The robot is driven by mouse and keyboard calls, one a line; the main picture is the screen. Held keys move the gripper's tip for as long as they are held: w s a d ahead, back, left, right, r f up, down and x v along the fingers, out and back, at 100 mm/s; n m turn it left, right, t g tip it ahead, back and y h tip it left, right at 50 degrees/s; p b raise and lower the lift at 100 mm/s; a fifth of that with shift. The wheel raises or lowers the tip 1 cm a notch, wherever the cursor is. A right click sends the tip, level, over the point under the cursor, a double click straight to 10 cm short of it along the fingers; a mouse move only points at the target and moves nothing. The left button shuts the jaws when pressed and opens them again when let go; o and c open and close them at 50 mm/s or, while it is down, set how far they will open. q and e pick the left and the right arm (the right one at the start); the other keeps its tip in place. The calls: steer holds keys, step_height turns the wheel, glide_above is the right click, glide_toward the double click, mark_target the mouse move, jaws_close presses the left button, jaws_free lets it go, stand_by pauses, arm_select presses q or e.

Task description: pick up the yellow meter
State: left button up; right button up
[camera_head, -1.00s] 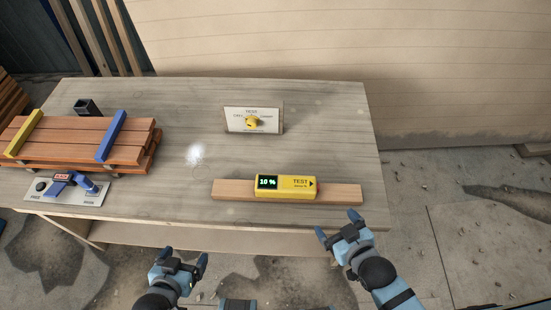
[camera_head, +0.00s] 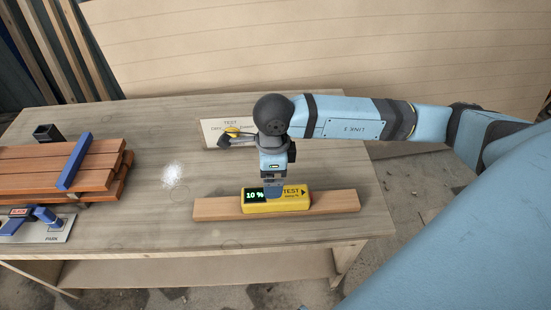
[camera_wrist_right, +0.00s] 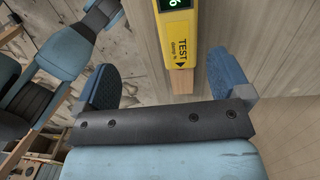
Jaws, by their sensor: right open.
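The yellow meter (camera_head: 290,200) lies on a wooden strip on the table, with a lit 10 % display at its left end and TEST printed on its right half. My right gripper (camera_head: 273,190) points down at the meter from above, and its fingers partly cover the meter's middle. In the right wrist view the two blue fingers (camera_wrist_right: 160,64) are apart with nothing held. The meter (camera_wrist_right: 178,40) shows beyond them, between their lines; whether a finger touches it I cannot tell. My left gripper is not seen in the head view.
The wooden strip (camera_head: 335,201) extends past both ends of the meter. A TEST plate with a yellow knob (camera_head: 232,131) stands behind, partly hidden by my right arm. Stacked boards (camera_head: 40,168), a blue-handled device (camera_head: 38,215) and a black holder (camera_head: 47,133) are left. White powder (camera_head: 173,174) lies between.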

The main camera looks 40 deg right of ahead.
mark_target(294, 197)
steer(key=shift+h, duration=0.4)
steer(key=f, duration=0.5)
steer(key=d+f, duration=0.1)
steer(key=f, duration=0.1)
steer(key=shift+w+d+f, duration=0.1)
steer(key=shift+w+f, duration=0.1)
steer(key=shift+w, duration=0.1)
steer(key=shift+w+d+f+p, duration=0.15)
steer(key=shift+f+p, duration=0.2)
steer(key=shift+f, duration=1.2)
steer(key=shift+w+d+f+p, duration=0.1)
steer(key=shift+f+p, duration=0.2)
steer(key=shift+f, duration=1.2)
steer(key=shift+c, duration=0.3)
steer(key=c, duration=1.1)
steer(key=shift+c, duration=0.7)
steer(key=shift+r, duration=0.15)
